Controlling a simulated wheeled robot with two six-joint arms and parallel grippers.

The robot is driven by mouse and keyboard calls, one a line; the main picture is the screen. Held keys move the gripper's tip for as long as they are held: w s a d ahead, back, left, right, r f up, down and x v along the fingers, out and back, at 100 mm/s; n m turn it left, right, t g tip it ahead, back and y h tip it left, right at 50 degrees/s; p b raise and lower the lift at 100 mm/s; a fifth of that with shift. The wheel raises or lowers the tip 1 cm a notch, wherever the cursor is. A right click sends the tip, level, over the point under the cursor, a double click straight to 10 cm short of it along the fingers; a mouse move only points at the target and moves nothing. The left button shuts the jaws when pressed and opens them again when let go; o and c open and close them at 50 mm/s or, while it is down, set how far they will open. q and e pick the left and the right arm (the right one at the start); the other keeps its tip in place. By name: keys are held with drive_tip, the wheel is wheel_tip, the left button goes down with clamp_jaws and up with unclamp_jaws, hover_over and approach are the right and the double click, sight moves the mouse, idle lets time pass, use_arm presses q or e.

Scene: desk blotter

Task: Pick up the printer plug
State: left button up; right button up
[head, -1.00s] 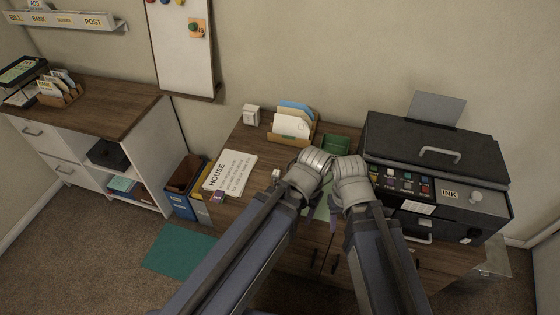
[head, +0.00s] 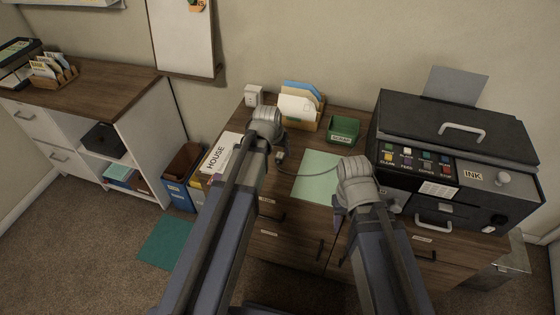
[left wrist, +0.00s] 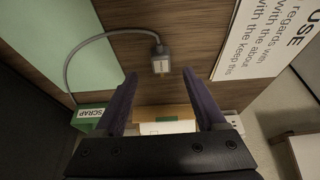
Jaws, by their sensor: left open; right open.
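The printer plug (head: 279,155) is a small pale grey plug on the desk with a grey cable running right toward the printer (head: 455,140). In the left wrist view the plug (left wrist: 160,63) lies just beyond and between the fingertips, with its cable curving left. My left gripper (left wrist: 160,78) is open, its two purple fingers pointing at the plug without visibly holding it. In the head view my left wrist hides most of that gripper. My right gripper (head: 339,214) is by the desk's front edge, mostly hidden by its own wrist.
A white socket box (head: 253,95) stands at the back left of the desk. Near it are a letter holder (head: 302,112), a green scrap tray (head: 343,130) and a house notice (head: 216,158). A pale green blotter (head: 318,175) lies between my arms.

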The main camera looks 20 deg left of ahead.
sight(280, 156)
use_arm(q)
drive_tip(key=shift+b+x, duration=2.4)
drive_tip(key=shift+x, duration=0.65)
drive_tip(key=shift+a+r, duration=0.1)
drive_tip(key=shift+r, duration=0.05)
clamp_jaws()
